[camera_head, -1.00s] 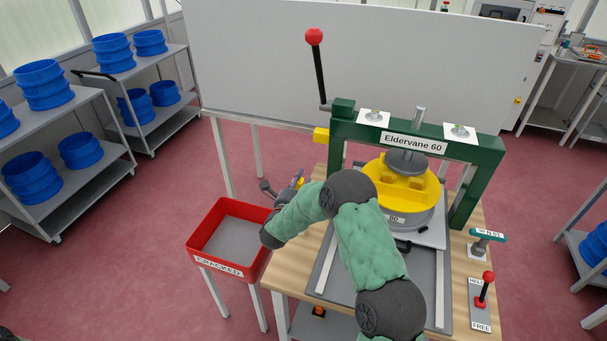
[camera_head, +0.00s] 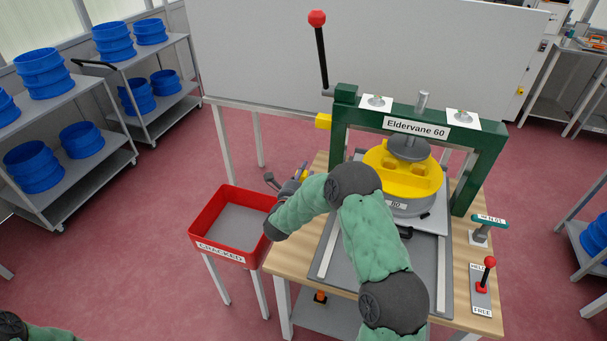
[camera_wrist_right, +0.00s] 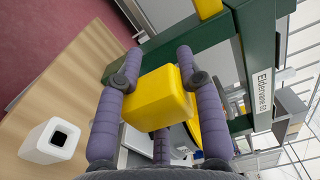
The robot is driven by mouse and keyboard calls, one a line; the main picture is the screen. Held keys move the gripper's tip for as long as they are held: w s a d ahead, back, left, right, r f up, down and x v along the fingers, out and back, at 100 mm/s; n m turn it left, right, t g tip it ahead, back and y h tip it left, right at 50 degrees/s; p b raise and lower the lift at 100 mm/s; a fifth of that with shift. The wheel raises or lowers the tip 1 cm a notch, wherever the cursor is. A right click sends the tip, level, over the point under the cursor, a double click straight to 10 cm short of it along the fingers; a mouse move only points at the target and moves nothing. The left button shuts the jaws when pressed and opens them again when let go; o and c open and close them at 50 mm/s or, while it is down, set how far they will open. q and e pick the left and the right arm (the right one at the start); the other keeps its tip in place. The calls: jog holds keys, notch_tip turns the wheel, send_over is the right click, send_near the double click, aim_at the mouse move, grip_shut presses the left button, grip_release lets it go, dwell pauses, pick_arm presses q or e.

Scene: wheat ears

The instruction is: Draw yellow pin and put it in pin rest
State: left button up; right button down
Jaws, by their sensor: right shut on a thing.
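My right gripper (camera_wrist_right: 158,68) is shut on a yellow block-shaped piece, the yellow pin (camera_wrist_right: 158,98), which sits between its purple fingers. I cannot tell whether the pin's far end touches the green press frame behind it. In the head view the right gripper (camera_head: 294,182) is left of the frame's left post, largely hidden by my wrist. A white block with a dark square hole, likely the pin rest (camera_wrist_right: 48,142), stands on the wooden table at the left of the wrist view. It is hidden in the head view. My left gripper is out of view.
The green press frame (camera_head: 463,130) stands over a yellow-topped round unit (camera_head: 425,180). A second yellow block (camera_head: 323,121) and a red-knobbed lever (camera_head: 320,55) are at its left post. A red bin (camera_head: 205,215) stands left of the table. Bare wood (camera_wrist_right: 75,75) surrounds the white block.

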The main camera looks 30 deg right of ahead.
jog(key=shift+f+b, duration=2)
jog(key=shift+f, duration=0.35)
jog(key=shift+b, duration=0.75)
jog(key=shift+f, duration=0.2)
jog(key=shift+f+b, duration=0.35)
jog(key=shift+b, duration=0.15)
jog(key=shift+f+b, duration=2.75)
jog(key=c, duration=0.7)
grip_release()
jog(key=v, duration=1.2)
